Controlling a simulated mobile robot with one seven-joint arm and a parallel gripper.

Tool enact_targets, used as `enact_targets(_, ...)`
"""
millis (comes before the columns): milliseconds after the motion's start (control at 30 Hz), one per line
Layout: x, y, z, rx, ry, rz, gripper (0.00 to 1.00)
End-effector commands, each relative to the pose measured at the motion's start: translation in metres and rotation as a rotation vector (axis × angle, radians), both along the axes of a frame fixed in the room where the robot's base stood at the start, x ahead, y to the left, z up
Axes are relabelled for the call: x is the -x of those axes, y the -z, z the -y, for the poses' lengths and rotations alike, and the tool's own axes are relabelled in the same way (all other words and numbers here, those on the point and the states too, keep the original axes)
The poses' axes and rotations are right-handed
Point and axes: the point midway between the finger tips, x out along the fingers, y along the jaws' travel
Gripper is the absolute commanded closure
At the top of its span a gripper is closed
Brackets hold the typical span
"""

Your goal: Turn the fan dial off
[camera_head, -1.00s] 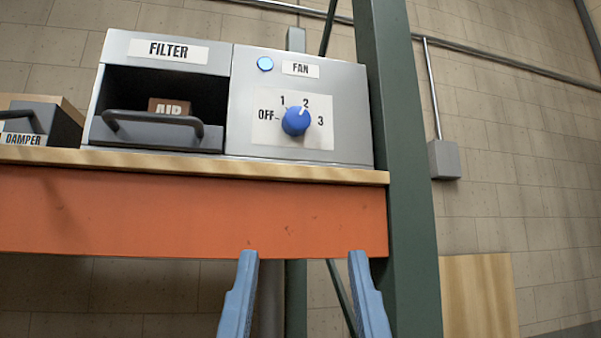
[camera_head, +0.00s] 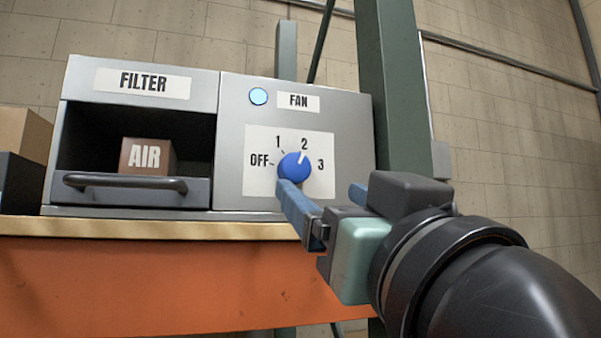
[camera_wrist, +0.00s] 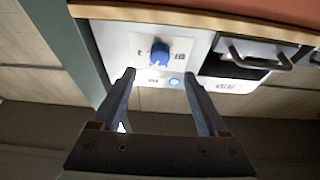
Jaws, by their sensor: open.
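The blue fan dial (camera_head: 294,168) is on the grey FAN panel (camera_head: 232,135), with its white mark pointing at 2. The labels OFF, 1, 2 and 3 surround it. My gripper (camera_head: 322,189) is open in front of the panel. In the head view its left finger overlaps the dial's lower edge; I cannot tell whether it touches. In the wrist view, the picture is upside down, and the dial (camera_wrist: 158,53) lies just beyond and between the two spread fingertips of my gripper (camera_wrist: 158,74). Nothing is held.
A round light-blue lamp (camera_head: 258,96) sits above the dial. To the left is the FILTER box (camera_head: 85,80) with a handle (camera_head: 125,184) and a brown AIR block (camera_head: 147,157) inside. A green post (camera_head: 392,80) stands right of the panel. An orange beam (camera_head: 150,285) runs below.

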Motion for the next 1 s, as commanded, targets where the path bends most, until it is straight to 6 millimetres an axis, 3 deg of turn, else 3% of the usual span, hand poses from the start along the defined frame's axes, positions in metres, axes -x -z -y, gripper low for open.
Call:
enact_targets(100,-0.024,-0.017,-0.009,-0.002,-0.006,-0.004,0.24)
enact_targets(400,-0.069,-0.034,-0.023,-0.001,-0.001,-0.002,0.24)
enact_targets(867,-0.081,-0.035,-0.026,-0.001,0.002,0.001,0.24)
enact_targets(1000,-0.081,-0.035,-0.026,-0.001,0.002,0.001,0.45)
